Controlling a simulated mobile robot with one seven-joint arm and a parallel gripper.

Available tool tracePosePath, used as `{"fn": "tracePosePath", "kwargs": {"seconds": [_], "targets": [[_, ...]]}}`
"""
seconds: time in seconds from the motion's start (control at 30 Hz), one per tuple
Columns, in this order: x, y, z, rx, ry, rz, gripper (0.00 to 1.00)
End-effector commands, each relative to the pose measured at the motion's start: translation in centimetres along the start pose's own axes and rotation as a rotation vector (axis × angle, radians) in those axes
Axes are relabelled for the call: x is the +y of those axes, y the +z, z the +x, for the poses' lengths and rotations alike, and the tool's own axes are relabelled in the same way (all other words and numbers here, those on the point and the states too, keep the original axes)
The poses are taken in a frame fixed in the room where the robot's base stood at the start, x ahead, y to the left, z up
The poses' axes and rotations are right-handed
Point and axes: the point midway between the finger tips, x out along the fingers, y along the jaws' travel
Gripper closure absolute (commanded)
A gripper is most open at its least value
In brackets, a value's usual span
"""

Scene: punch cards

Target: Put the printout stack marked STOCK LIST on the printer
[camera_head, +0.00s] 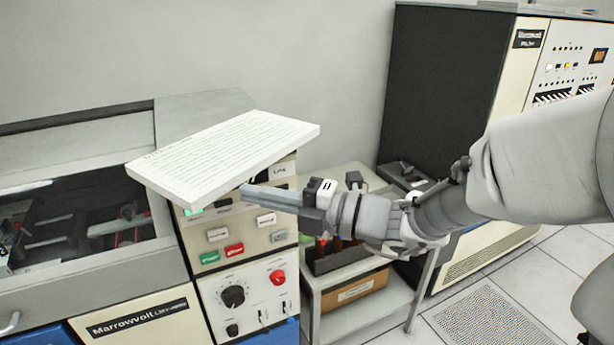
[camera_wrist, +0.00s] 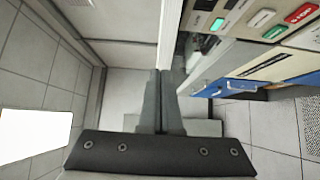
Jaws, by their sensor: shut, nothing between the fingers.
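A white printout stack (camera_head: 225,150) with lines of print lies on top of the printer (camera_head: 213,105), over its button panel, in the head view. Its near edge overhangs the panel, and its heading is too small to read. My gripper (camera_head: 245,191) is shut and empty, just in front of and below the stack's near right edge. I cannot tell whether the fingertips touch the stack. In the wrist view my gripper (camera_wrist: 159,75) shows its two fingers together with nothing between them. The printer's buttons (camera_wrist: 262,19) show at the upper right there.
A low grey trolley (camera_head: 368,312) with a brown box (camera_head: 355,292) and dark items stands right of the printer. A tall black and cream cabinet (camera_head: 440,85) stands behind it. The tiled floor (camera_head: 560,270) is open at the right.

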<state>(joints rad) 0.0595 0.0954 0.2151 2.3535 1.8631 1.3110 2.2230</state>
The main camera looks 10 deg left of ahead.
Motion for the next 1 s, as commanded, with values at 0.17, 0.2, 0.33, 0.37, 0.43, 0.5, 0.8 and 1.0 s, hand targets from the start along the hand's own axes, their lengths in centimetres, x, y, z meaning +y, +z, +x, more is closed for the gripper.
{"fn": "tracePosePath", "kwargs": {"seconds": [0.17, 0.2, 0.33, 0.37, 0.43, 0.5, 0.8, 1.0], "targets": [[0.0, 2.0, 1.6, -0.001, 0.000, 0.001, 1.00], [0.0, 2.2, 1.9, -0.001, 0.000, 0.001, 1.00], [0.0, 2.7, 2.3, -0.001, 0.000, 0.001, 1.00], [0.0, 2.8, 2.4, -0.001, 0.000, 0.001, 1.00], [0.0, 2.8, 2.5, -0.002, 0.000, 0.001, 1.00], [0.0, 2.9, 2.5, -0.002, 0.000, 0.001, 1.00], [0.1, 3.1, 2.7, -0.001, 0.000, 0.001, 1.00], [0.4, 4.9, 4.7, 0.000, 0.001, 0.003, 1.00]]}}
